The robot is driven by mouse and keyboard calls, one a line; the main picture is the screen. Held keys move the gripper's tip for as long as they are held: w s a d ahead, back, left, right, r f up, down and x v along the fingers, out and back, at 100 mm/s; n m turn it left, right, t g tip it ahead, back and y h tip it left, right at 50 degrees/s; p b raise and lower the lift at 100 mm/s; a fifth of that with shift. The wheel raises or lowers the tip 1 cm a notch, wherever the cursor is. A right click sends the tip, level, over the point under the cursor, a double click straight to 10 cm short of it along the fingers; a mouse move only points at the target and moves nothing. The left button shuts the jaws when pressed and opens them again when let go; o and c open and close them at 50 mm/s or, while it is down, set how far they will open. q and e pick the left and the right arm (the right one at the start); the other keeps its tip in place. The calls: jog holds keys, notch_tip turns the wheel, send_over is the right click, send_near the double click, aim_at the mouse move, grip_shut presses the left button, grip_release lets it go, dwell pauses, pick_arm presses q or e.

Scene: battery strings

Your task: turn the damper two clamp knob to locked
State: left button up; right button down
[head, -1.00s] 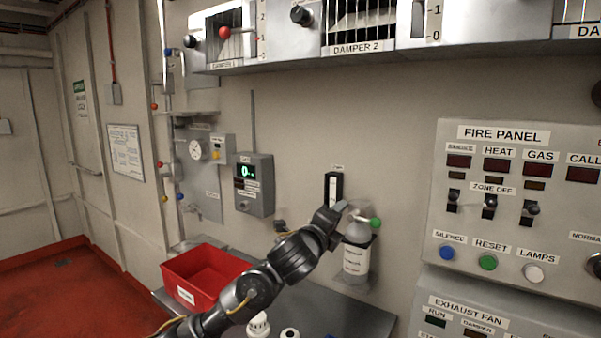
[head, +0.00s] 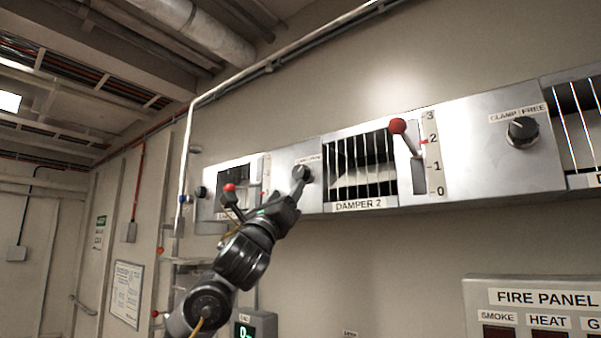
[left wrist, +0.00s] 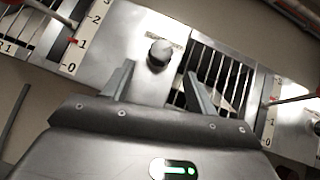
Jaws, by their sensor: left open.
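The damper two clamp knob (head: 302,174) is dark and round, on the grey panel just left of the DAMPER 2 window (head: 361,168). Its label above is too small to read. In the left wrist view the knob (left wrist: 160,53) sits just ahead of the gap between my fingers, and its pointer direction is unclear. My left gripper (head: 298,187) is open and close to the knob; in the left wrist view its fingers (left wrist: 158,75) are spread with nothing between them. Contact with the knob cannot be told. My right gripper is not in view.
The red-balled damper 2 lever (head: 398,126) stands right of the window, beside a 0 to 3 scale. Another lever with a red ball (head: 229,188) is close to my left arm. A further clamp knob (head: 522,130) is at right. The fire panel (head: 540,298) is lower right.

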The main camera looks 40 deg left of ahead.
aim_at(298, 176)
pick_arm(q)
jog(key=p+x, duration=0.5)
jog(key=x, duration=0.4)
jog(key=shift+w+d, duration=0.1)
jog(key=shift+w, duration=0.05)
jog(key=shift+w, duration=0.1)
jog(key=c, duration=1)
jog(key=shift+o, duration=0.2)
